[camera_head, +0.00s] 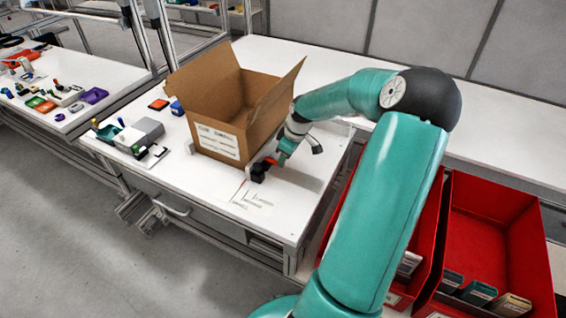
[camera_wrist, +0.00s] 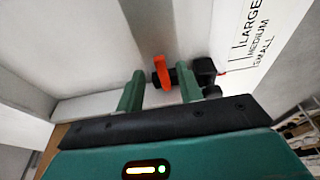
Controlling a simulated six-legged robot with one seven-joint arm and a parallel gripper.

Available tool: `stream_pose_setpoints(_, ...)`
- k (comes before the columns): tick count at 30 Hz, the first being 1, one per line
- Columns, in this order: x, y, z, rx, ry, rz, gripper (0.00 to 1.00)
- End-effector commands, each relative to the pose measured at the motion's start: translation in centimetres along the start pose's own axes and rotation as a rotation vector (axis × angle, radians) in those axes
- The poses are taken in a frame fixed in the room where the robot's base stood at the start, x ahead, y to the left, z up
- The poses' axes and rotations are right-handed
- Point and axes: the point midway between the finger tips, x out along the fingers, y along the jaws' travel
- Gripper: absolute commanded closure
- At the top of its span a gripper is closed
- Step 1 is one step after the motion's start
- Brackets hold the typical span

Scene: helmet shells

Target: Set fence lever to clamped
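The fence lever has a small orange handle (camera_wrist: 162,76) on a black clamp block (camera_wrist: 205,72). In the head view the orange handle (camera_head: 270,160) and the black block (camera_head: 258,172) sit on the white bench at the front right corner of the cardboard box. My gripper (camera_wrist: 160,82) is open, with its two green fingers apart. In the wrist view the handle shows between the fingertips, with a gap visible on each side. The right finger overlaps part of the black rod between handle and block. In the head view my gripper (camera_head: 284,150) is beside the handle, its fingertips small.
The open cardboard box (camera_head: 232,105) stands close left of my gripper. Printed size marks (camera_wrist: 255,35) reading LARGE, MEDIUM, SMALL lie beside the block. A grey device (camera_head: 140,136) stands left of the box. Red bins (camera_head: 490,235) stand at the right. The bench front is mostly clear.

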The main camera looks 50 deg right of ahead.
Motion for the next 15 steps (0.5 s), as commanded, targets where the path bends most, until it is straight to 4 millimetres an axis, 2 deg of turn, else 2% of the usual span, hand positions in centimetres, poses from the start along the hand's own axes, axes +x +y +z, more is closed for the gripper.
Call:
stream_pose_setpoints(3,-3.0,0.1,0.1,0.003,0.0,0.006,0.64)
stream_pose_setpoints(9,-7.1,0.1,0.1,0.002,0.0,0.005,0.64)
stream_pose_setpoints(15,-9.3,0.0,0.0,0.002,0.001,0.001,0.64)
